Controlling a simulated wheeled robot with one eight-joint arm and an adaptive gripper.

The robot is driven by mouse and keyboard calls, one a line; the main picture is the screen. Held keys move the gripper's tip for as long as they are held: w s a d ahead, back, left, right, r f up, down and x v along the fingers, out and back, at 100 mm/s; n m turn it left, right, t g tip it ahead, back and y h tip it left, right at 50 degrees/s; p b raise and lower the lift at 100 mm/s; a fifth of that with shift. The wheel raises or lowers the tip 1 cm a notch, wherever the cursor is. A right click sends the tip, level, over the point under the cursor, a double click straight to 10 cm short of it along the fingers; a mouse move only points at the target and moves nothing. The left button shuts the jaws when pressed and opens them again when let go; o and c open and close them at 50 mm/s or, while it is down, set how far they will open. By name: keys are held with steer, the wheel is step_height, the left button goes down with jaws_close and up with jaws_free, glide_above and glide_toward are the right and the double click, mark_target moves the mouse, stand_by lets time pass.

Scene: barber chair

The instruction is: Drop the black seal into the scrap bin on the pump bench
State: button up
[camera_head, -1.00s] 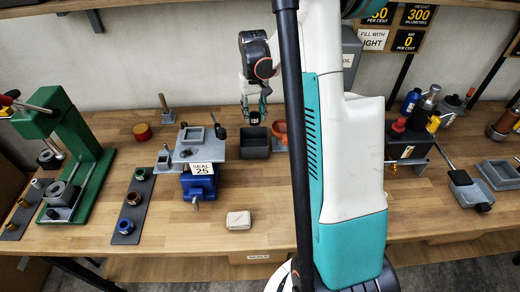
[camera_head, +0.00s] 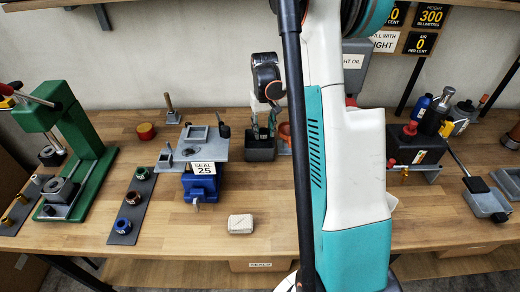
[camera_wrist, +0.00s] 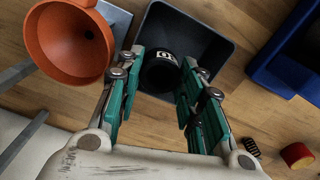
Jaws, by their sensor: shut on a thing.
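The scrap bin is a dark grey open box (camera_head: 260,154) on the bench, right of the blue vise. It also shows in the wrist view, where its rim (camera_wrist: 218,45) surrounds the fingertips. My gripper (camera_head: 263,125) points down over the bin, its tips at or just inside the opening. In the wrist view, my gripper (camera_wrist: 162,62) is shut on the black seal (camera_wrist: 159,72), a short dark cylinder with white marking. The seal shows against the bin's interior; whether it touches the floor of the bin I cannot tell. In the head view the seal is hard to make out.
An orange funnel (camera_wrist: 66,40) stands close beside the bin. The blue vise (camera_head: 200,186) with a grey plate is to the left. A small spring (camera_wrist: 251,147) and a red cap (camera_wrist: 297,155) lie nearby. A pale block (camera_head: 240,224) lies on clear bench in front.

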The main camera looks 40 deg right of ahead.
steer(key=o, duration=0.9)
steer(key=shift+o, duration=0.2)
steer(key=shift+r, duration=0.1)
step_height(320, 180, up, 12)
